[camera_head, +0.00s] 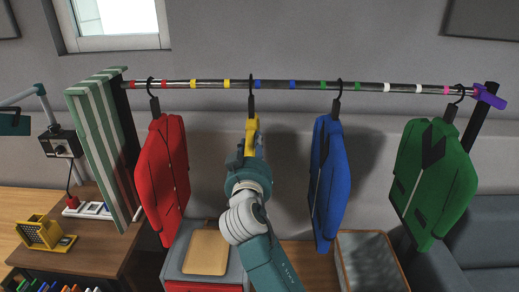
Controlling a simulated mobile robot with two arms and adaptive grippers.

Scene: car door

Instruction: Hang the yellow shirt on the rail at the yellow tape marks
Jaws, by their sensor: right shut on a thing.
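The yellow shirt (252,126) shows only as a narrow strip, seen nearly edge-on and mostly hidden behind my right gripper and arm. Its dark hanger hook (251,97) rises to the rail (310,84), to the right of the second yellow tape mark (227,84) and close to a blue mark. I cannot tell whether the hook rests on the rail or is just in front of it. The other yellow tape mark (193,84) is farther left. My right gripper (250,148) is shut on the yellow shirt's hanger, below the rail. My left gripper is not in view.
A red jacket (163,175) hangs left, a blue one (328,180) and a green one (433,180) right. Boxes (370,262) stand below. The rail at the yellow marks is clear.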

